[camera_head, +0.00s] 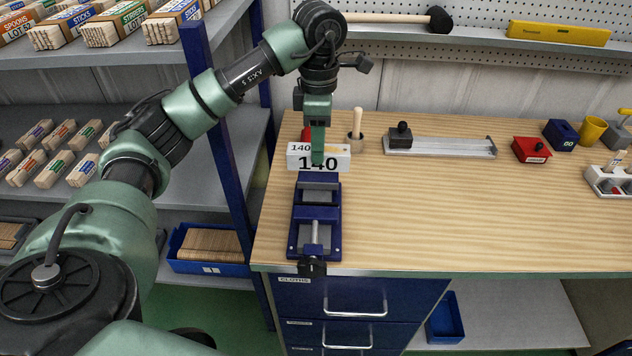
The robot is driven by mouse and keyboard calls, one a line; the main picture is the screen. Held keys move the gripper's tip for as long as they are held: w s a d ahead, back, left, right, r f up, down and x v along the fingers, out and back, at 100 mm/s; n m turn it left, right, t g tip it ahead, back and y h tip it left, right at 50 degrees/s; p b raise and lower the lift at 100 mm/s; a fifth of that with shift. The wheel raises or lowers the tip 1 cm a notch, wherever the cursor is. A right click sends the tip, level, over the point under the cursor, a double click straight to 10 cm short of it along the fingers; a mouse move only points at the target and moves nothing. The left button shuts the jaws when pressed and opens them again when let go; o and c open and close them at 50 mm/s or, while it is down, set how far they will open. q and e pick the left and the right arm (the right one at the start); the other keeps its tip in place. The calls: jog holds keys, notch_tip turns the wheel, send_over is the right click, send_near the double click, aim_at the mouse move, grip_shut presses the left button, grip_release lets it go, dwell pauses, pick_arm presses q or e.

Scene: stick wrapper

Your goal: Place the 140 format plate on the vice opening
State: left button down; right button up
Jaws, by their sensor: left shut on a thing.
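The white format plate marked 140 (335,163) is at the far end of the blue vice (331,243). My left gripper (318,158) points down and is shut on the plate near its middle. Whether the plate touches the vice or hangs just above or behind it, I cannot tell. The vice lies on the wooden workbench (430,220), with its handle at the front edge. My right gripper is not in view.
A wooden-handled tool in a holder (356,128) and a partly hidden red object stand behind the plate. A grey rail fixture (440,146), a red box (531,150) and a blue block (560,135) stand to the right. Shelves with boxed sticks are at the left. The bench's middle front is clear.

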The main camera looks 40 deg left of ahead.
aim_at(317, 167)
pick_arm(q)
jog(key=f, duration=0.2)
jog(key=f+p, duration=0.1)
jog(key=f, duration=0.2)
jog(key=shift+s+a, duration=0.1)
jog(key=shift+a, duration=0.1)
jog(key=shift+d+f, duration=0.1)
jog(key=shift+f, duration=0.55)
notch_tip(317, 167, down, 4)
jog(key=shift+p, duration=0.55)
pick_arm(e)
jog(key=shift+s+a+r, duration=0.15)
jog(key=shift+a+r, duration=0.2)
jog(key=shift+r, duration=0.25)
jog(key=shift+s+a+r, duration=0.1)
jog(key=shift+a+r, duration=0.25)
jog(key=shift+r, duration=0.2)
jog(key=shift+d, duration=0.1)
pick_arm(q)
jog(key=shift+f, duration=0.2)
jog(key=c, duration=0.9)
grip_release()
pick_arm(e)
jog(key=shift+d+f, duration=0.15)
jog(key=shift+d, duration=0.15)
pick_arm(q)
jog(key=shift+r, duration=0.1)
